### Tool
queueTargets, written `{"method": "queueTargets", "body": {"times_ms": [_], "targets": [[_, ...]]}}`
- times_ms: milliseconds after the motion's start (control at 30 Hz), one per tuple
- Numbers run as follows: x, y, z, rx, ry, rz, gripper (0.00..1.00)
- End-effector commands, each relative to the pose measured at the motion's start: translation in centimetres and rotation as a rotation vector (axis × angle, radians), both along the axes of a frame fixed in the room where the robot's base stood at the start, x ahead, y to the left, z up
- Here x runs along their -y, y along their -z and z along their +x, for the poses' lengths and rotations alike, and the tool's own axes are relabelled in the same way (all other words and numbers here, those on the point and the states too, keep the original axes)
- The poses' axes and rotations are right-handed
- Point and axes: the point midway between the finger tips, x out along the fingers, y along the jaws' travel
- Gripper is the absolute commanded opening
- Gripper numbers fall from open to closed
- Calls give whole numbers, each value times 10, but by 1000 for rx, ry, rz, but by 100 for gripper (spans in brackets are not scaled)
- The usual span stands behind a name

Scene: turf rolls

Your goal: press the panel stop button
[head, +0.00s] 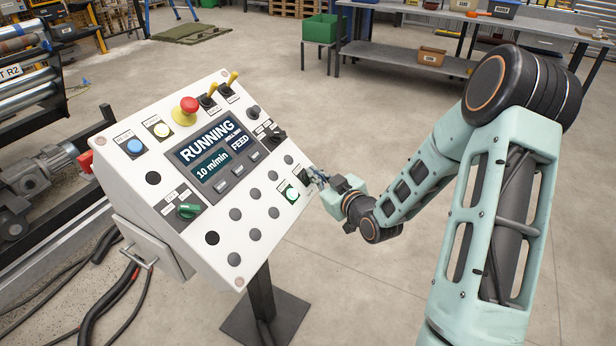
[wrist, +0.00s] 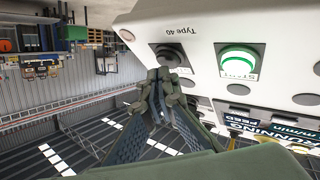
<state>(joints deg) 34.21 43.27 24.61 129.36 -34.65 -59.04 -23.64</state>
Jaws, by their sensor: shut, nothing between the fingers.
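The control panel (head: 225,235) is a tilted white box on a post; its screen (head: 213,157) reads RUNNING and 10 m/min. No readable label says stop. A red mushroom button (head: 186,108) on a yellow base is at its upper left. A lit green button (head: 291,193), labelled START in the wrist view (wrist: 238,59), is at the right edge. Beside it is a dark round control (wrist: 170,52), its lower part hidden by my fingers. My gripper (head: 318,179) is shut and empty, its fingertips (wrist: 165,78) close to this dark control; I cannot tell whether they touch.
Blue (head: 135,146) and pale yellow-ringed (head: 161,130) buttons, yellow-tipped toggles (head: 211,94) and a green rotary switch (head: 188,210) are also on the panel. Roller machinery (head: 30,90) stands left. A bench (head: 410,58) stands behind.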

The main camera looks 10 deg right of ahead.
Motion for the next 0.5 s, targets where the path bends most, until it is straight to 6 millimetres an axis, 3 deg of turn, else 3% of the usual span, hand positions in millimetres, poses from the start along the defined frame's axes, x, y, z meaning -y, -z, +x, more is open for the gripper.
{"method": "queueTargets", "body": {"times_ms": [500], "targets": [[-3,5,2,0,-1,0,0]]}}
